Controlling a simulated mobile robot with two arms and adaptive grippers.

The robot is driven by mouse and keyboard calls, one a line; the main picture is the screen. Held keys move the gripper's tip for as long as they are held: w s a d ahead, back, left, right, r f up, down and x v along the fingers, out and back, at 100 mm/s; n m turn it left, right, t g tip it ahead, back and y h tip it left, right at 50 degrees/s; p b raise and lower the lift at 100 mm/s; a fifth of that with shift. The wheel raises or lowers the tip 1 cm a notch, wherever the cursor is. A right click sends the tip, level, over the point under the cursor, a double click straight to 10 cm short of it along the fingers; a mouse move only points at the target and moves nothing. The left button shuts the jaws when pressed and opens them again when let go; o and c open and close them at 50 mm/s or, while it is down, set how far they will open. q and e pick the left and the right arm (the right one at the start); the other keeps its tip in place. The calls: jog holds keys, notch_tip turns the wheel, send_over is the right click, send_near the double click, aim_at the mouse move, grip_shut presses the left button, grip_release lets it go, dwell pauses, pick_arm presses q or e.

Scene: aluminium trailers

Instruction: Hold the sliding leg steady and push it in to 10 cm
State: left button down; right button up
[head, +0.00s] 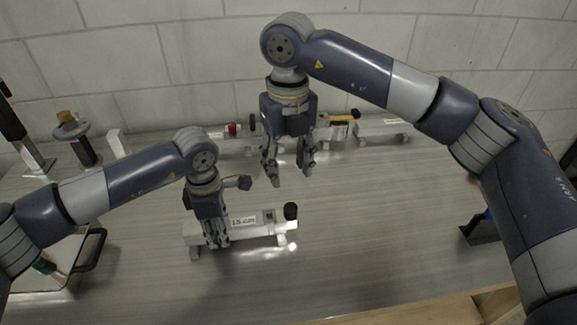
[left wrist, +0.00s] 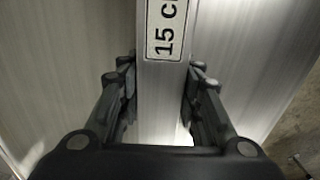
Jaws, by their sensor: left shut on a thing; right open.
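The aluminium leg unit (head: 265,218) lies on the table in the middle of the head view. A white label reading "15 cm" (head: 243,221) is on it, and a black knob (head: 290,211) is at its right end. My left gripper (head: 217,243) is shut on the unit's bar, left of the label. In the left wrist view its fingers stand on both sides of the aluminium bar (left wrist: 164,105), just below the label (left wrist: 166,28). My right gripper (head: 289,172) is open and empty, behind and above the unit.
Behind stand more aluminium units, one with a red part (head: 233,129) and one with a yellow handle (head: 345,117). A tray with a black handle (head: 92,250) is at the left. A dark blue holder (head: 482,228) stands at the right. The table right of the unit is clear.

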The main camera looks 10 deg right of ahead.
pick_arm(q)
jog(key=c, duration=1.1)
grip_release()
jog(key=shift+o, duration=0.2)
jog(key=shift+r, duration=0.1)
